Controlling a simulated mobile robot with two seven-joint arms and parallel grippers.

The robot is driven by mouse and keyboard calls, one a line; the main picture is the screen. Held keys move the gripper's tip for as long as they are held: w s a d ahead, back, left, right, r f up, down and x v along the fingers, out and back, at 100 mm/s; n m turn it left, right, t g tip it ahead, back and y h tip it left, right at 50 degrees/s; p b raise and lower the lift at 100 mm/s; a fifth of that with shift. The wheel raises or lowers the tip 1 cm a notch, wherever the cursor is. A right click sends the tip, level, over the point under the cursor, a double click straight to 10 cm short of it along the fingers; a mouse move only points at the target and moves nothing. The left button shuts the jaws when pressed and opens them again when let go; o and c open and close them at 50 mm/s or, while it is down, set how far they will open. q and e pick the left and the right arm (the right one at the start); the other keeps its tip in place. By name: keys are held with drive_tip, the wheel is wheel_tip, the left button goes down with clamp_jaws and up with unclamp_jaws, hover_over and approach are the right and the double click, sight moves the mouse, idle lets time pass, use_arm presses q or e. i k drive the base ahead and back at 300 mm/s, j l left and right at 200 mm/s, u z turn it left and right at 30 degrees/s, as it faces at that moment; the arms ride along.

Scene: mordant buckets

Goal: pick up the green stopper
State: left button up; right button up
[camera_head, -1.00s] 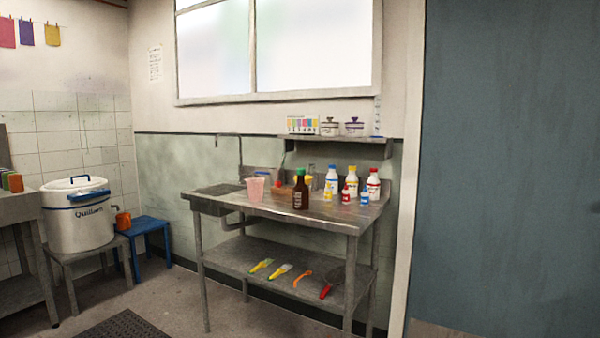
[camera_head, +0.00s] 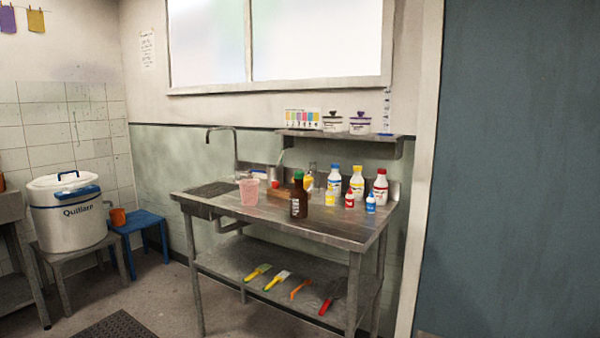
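A small green top (camera_head: 298,175) sits on a brown bottle (camera_head: 299,204) with a pale label. It is the only green stopper-like thing I can make out, and it is too small to tell whether it is a stopper or a screw cap. The bottle stands upright near the middle of the steel sink table (camera_head: 345,232). Neither of my grippers is in view.
A pink translucent beaker (camera_head: 249,193) stands left of the bottle. White bottles with blue (camera_head: 334,180), yellow (camera_head: 357,184) and red (camera_head: 380,188) caps stand to the right, with small dropper bottles before them. The table's front right is clear. A blue stool (camera_head: 138,221) stands left.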

sight(299, 174)
drive_tip(key=i+l, duration=0.2)
drive_tip(key=i, duration=0.3)
drive_tip(key=i+l+u, duration=0.1)
drive_tip(key=i, duration=0.4)
drive_tip(key=i+l, duration=0.3)
drive_tip(key=i, duration=0.15)
